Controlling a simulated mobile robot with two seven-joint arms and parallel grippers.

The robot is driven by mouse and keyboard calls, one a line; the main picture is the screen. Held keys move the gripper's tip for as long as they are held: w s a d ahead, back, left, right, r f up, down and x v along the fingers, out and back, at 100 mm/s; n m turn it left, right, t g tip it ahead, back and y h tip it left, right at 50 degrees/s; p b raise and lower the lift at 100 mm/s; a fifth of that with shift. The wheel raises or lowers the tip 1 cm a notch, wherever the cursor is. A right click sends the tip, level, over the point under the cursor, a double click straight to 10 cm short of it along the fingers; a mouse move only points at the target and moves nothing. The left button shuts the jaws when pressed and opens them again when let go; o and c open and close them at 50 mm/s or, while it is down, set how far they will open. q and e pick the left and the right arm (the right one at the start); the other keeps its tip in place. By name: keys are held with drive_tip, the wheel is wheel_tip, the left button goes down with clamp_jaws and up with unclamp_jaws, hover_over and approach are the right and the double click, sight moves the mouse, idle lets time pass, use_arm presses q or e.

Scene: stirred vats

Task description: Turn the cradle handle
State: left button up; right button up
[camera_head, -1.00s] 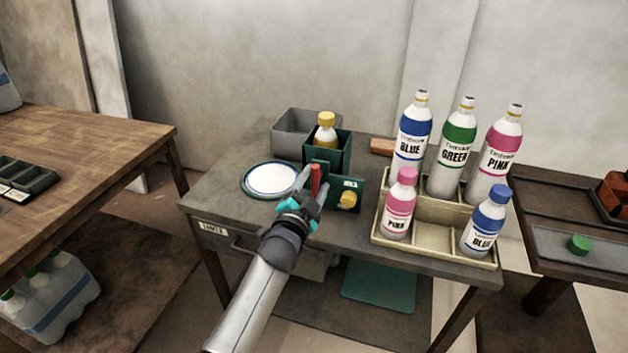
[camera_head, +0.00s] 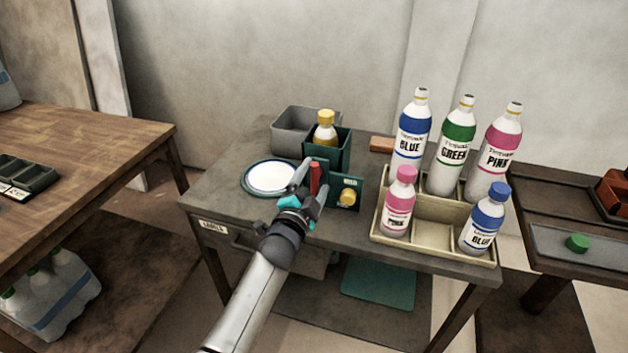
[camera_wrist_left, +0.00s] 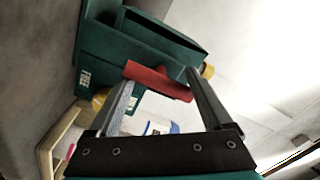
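The cradle (camera_head: 340,152) is a dark green box on the grey table, with a yellow-capped bottle (camera_head: 326,130) standing in it. Its red handle (camera_head: 315,178) stands upright at the front in the head view. The handle (camera_wrist_left: 158,82) also shows as a red bar in the left wrist view, in front of the green cradle (camera_wrist_left: 135,45). My left gripper (camera_head: 312,182) is at the handle, with its fingers open on either side of it. The wrist view shows a wide gap between the fingers; contact with the handle is unclear. My right gripper is not in view.
A green panel with a yellow knob (camera_head: 347,197) is right of the handle. A white plate (camera_head: 270,177) lies to the left and a grey bin (camera_head: 290,145) behind. A beige tray (camera_head: 437,240) with several bottles stands to the right.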

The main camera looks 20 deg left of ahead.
use_arm(q)
drive_tip(key=shift+o, duration=0.6)
drive_tip(key=shift+s, duration=0.45)
drive_tip(key=s+p, duration=0.2)
drive_tip(key=s, duration=0.3)
drive_tip(key=shift+a, duration=0.1)
drive_tip(key=p, duration=0.2)
approach(313, 182)
drive_tip(key=shift+s+a, duration=0.1)
drive_tip(key=shift+s, duration=2.3)
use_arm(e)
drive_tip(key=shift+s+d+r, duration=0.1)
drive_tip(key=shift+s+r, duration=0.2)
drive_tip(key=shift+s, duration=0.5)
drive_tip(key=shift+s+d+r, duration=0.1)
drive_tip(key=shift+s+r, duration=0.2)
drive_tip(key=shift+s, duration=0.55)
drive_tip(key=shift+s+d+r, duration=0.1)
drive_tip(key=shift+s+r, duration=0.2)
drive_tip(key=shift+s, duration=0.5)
use_arm(q)
drive_tip(key=shift+r, duration=0.1)
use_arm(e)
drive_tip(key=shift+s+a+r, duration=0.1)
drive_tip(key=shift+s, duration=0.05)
